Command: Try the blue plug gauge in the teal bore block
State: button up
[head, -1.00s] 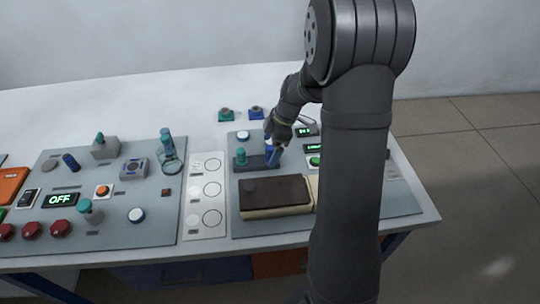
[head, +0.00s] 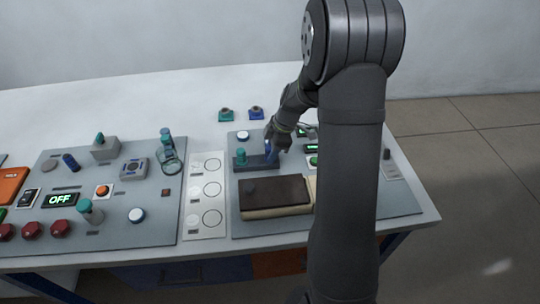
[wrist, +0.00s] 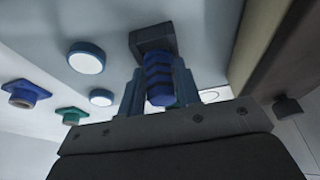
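The blue plug gauge (wrist: 160,80), with dark bands, stands between the fingers of my gripper (wrist: 159,88) in the wrist view. Its far end meets a dark block. The fingers flank it closely; whether they press on it I cannot tell. In the head view my gripper (head: 272,150) points down at the right end of a dark holder (head: 256,167), partly hiding the blue plug. The teal bore block (head: 226,115) lies on the white table behind the panel. It also shows at the left of the wrist view (wrist: 72,115).
A blue bore block (head: 256,113) lies right of the teal one. A teal plug (head: 240,156) stands at the holder's left end. A dark-topped box (head: 275,193) is in front. A white round button (head: 243,136) is behind the holder. The table behind the panels is mostly clear.

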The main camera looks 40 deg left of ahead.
aim_at(267, 147)
jog(key=shift+c, duration=1.3)
jog(key=shift+r, duration=3)
jog(key=w+a+r+m+t, duration=0.1)
jog(key=w+a+m, duration=0.25)
jog(key=a, duration=0.65)
jog(key=w+a+r+m+t+y, duration=0.15)
jog(key=a+m, duration=0.25)
jog(key=a, duration=0.5)
jog(key=w+a+m+t+h, duration=0.1)
jog(key=w+a+m, duration=0.3)
jog(key=a, duration=0.6)
jog(key=shift+y, duration=0.25)
jog(key=shift+s+f, duration=0.1)
jog(key=shift+f, duration=2.7)
